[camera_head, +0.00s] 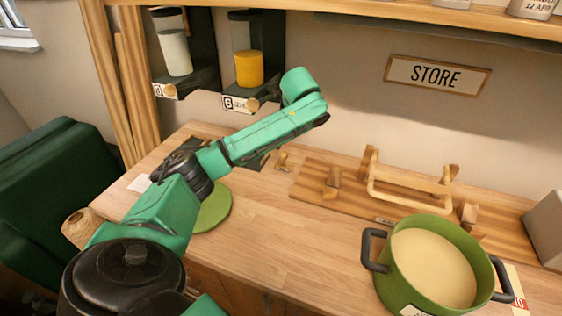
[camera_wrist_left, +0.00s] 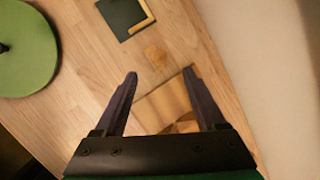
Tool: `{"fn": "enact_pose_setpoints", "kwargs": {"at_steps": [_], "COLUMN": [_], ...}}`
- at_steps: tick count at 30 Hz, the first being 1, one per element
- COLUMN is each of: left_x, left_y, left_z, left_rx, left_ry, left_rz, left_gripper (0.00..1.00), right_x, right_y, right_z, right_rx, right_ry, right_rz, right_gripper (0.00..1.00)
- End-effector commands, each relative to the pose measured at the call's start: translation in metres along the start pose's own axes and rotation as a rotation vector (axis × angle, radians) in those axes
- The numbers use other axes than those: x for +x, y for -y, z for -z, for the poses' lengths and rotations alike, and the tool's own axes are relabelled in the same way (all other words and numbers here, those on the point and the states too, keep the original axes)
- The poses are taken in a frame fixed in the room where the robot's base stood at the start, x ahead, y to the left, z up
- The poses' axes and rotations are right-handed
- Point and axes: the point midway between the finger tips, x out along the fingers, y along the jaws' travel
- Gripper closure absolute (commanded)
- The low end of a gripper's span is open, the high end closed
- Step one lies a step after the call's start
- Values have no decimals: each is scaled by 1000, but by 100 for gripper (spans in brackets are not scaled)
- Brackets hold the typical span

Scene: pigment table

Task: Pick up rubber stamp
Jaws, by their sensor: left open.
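A small wooden piece, which looks like the rubber stamp (camera_head: 283,160), stands on the table beside a dark pad in the head view. In the left wrist view the small tan stamp (camera_wrist_left: 155,55) shows just beyond the fingertips, near the dark green pad (camera_wrist_left: 122,14). My left gripper (camera_wrist_left: 160,74) is open and empty above the table, its fingers spread apart. The gripper itself cannot be made out in the head view, where my green left arm crosses the table. My right gripper is in neither view.
A wooden board (camera_head: 309,190) with pegs and a frame lies right of the stamp. A green pot (camera_head: 398,283) stands at the front right. Dispensers hang on the wall. The table's front middle is clear.

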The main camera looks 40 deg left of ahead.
Motion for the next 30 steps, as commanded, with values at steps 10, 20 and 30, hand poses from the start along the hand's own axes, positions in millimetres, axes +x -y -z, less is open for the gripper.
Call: {"fn": "enact_pose_setpoints", "kwargs": {"at_steps": [10, 20, 30], "left_x": [73, 124, 127], "left_y": [1, 0, -1], "left_z": [0, 0, 0], "left_rx": [-1, -1, -1], "left_ry": [0, 0, 0], "left_rz": [0, 3, 4], "left_gripper": [27, 27, 77], "right_x": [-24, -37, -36], "right_y": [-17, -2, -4], "right_z": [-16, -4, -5], "right_rx": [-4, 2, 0], "right_ry": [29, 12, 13], "right_rz": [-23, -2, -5], "right_gripper": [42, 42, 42]}}
